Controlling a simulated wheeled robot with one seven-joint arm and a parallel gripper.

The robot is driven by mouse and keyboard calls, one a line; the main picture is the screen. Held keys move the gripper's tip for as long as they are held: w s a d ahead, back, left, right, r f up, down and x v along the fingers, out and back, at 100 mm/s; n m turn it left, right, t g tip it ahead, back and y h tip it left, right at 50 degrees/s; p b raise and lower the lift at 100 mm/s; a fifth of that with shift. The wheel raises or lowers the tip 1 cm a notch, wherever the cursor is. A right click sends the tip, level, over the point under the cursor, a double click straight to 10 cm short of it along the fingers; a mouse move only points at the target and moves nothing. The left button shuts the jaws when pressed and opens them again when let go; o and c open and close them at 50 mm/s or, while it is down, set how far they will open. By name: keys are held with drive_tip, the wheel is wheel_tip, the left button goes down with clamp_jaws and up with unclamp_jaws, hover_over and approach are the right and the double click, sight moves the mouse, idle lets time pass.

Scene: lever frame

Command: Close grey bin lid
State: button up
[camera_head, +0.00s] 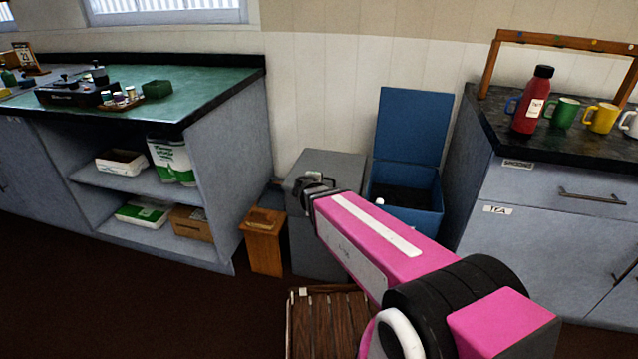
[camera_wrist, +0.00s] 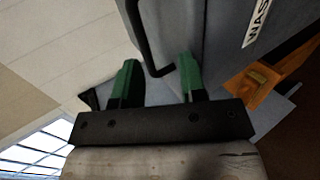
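The grey bin (camera_head: 302,240) stands on the floor against the wall. Its grey lid (camera_head: 340,161) looks flat or nearly flat on top; my arm hides part of the bin, so I cannot tell whether it is fully shut. In the wrist view, a grey panel of the bin (camera_wrist: 215,25) carries a partly visible white label and a black bar handle (camera_wrist: 145,42). My gripper (camera_wrist: 159,68) is open, with green fingertips apart and the handle's bent end between or just ahead of them. I cannot tell contact. In the head view, my gripper (camera_head: 316,184) is at the bin's top front.
A blue bin (camera_head: 408,215) with its lid raised stands right of the grey bin. A small wooden box (camera_head: 264,245) stands left and a slatted crate (camera_head: 325,320) in front. Counters flank both sides; the right one (camera_head: 560,140) holds a red bottle (camera_head: 531,105) and mugs.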

drive_tip(key=v, duration=0.7)
drive_tip(key=shift+r, duration=0.15)
drive_tip(key=shift+w+d, duration=0.1)
drive_tip(key=shift+w, duration=0.05)
